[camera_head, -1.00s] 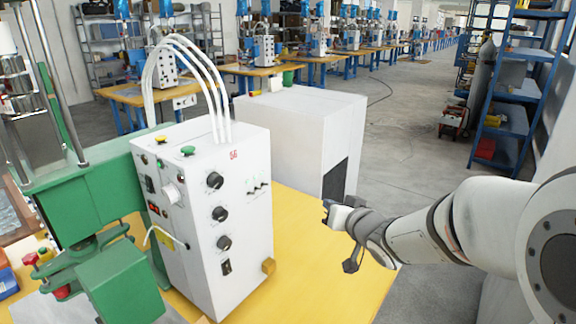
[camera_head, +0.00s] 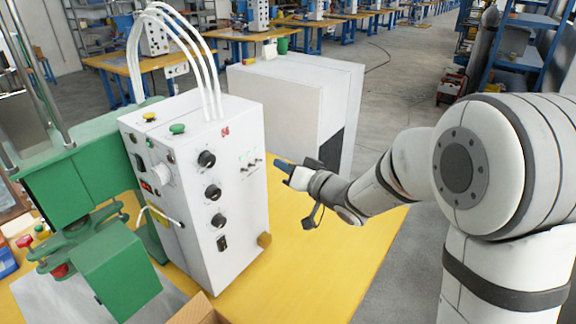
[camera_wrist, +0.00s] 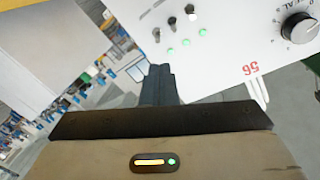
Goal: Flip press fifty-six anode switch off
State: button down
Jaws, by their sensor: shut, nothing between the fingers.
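The white control box (camera_head: 195,190) with a red 56 (camera_head: 226,132) stands on the yellow table. Its front has a row of three small toggle switches (camera_head: 250,165) at the upper right. The wrist view shows these toggles (camera_wrist: 172,21) close up, each with a lit green lamp (camera_wrist: 186,42) beside it. I cannot read which is the anode switch. My gripper (camera_head: 280,164) is shut and empty, just right of the toggles. In the wrist view its fingertips (camera_wrist: 158,72) point toward the panel edge, apart from the toggles as far as I can tell.
A green press (camera_head: 85,195) stands left of the box. A white cabinet (camera_head: 275,105) stands behind. The yellow table (camera_head: 330,245) is clear at front right.

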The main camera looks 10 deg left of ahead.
aim_at(258, 152)
jog(key=p+x, duration=0.1)
jog(key=x, duration=0.5)
jog(key=shift+w+a, duration=0.25)
